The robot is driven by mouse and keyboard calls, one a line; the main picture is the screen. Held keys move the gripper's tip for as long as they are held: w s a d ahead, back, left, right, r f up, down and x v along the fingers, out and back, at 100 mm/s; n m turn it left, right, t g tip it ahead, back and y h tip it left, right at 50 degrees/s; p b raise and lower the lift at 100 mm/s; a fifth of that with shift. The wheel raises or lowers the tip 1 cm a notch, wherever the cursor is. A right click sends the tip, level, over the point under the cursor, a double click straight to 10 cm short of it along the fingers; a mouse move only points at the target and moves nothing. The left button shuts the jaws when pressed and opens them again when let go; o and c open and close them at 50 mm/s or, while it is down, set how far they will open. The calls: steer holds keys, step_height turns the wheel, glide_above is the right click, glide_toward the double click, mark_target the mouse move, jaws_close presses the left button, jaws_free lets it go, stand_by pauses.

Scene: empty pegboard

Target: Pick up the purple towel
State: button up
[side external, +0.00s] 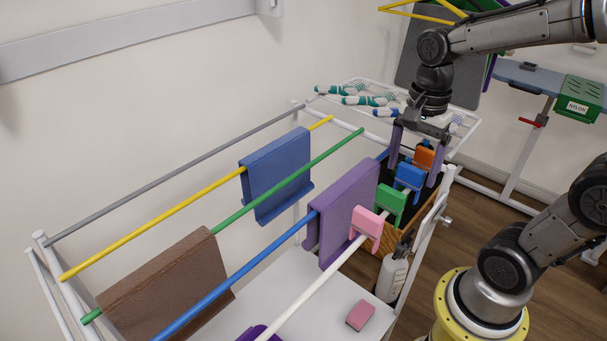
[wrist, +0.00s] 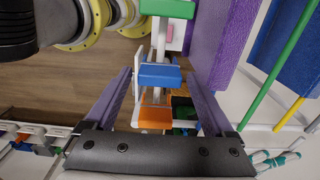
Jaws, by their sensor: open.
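The purple towel (side external: 341,209) hangs folded over the blue bar of the rack in the side external view. It also shows in the wrist view (wrist: 218,45), beyond my fingers. My gripper (side external: 418,165) is open and empty, pointing down near the far right end of the rack, apart from the towel. In the wrist view, my gripper (wrist: 161,95) has its two purple fingers spread on either side of the blue clip and the orange clip; I cannot tell its height above them.
Pink (side external: 367,227), green (side external: 391,204), blue (side external: 409,176) and orange (side external: 424,158) clips sit on the white bar. A blue towel (side external: 275,172) and a brown towel (side external: 165,287) hang on other bars. A pink block (side external: 360,315) lies on the white shelf below.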

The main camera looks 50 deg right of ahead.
step_height(320, 180, up, 10)
glide_above(345, 196)
steer(key=w+d, duration=0.2)
steer(key=d, duration=0.1)
steer(key=f, duration=1.9)
steer(key=shift+d+f, duration=0.2)
steer(key=shift+f, duration=0.1)
steer(key=shift+c, duration=0.3)
steer(key=c, duration=1.1)
